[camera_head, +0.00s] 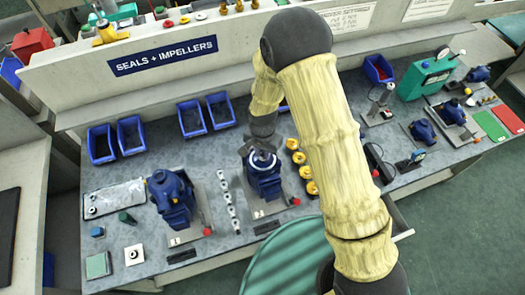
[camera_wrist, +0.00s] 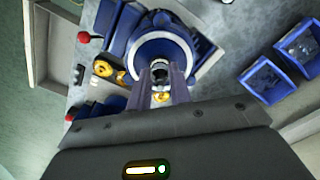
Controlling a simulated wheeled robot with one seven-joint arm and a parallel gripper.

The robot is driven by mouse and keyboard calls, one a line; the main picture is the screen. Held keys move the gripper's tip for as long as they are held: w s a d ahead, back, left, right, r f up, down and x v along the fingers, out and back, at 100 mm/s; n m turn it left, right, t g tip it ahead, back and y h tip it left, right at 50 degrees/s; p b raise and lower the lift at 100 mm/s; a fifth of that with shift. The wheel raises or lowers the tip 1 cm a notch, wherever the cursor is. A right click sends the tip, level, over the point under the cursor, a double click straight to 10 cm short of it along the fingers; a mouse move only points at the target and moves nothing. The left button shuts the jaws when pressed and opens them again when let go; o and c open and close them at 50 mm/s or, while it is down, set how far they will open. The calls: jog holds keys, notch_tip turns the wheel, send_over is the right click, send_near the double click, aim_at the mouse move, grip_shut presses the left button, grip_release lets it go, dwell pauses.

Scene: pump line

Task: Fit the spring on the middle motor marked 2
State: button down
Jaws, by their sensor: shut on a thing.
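The middle motor (camera_head: 265,184) is blue and stands on a plate on the bench, its round face turned up. Its marking cannot be read. In the wrist view, the motor (camera_wrist: 183,47) lies straight beyond my fingers, with a pale ring around its centre. My gripper (camera_wrist: 162,80) is shut on a small dark metallic piece, seemingly the spring (camera_wrist: 160,72), lined up with the motor's centre. Whether the spring touches the shaft cannot be told. In the head view my gripper (camera_head: 263,155) is right over the motor top, and the spring is hidden.
Another blue motor (camera_head: 172,200) stands to the left. A row of small silver parts (camera_head: 228,203) lies between the two motors. Yellow impellers (camera_head: 307,172) are close on the right. A red knob (camera_head: 296,201) sits at the front. Blue bins (camera_head: 192,118) line the back.

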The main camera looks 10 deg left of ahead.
jog(key=shift+f, duration=0.1)
jog(key=c, duration=1.2)
grip_release()
jog(key=shift+o, duration=1)
jog(key=shift+w, duration=0.2)
jog(key=o, duration=0.4)
jog(key=shift+s+a, duration=0.1)
jog(key=shift+c, duration=0.2)
jog(key=shift+s, duration=0.1)
jog(key=o, duration=0.6)
jog(key=shift+c, duration=0.2)
jog(key=shift+s, duration=0.1)
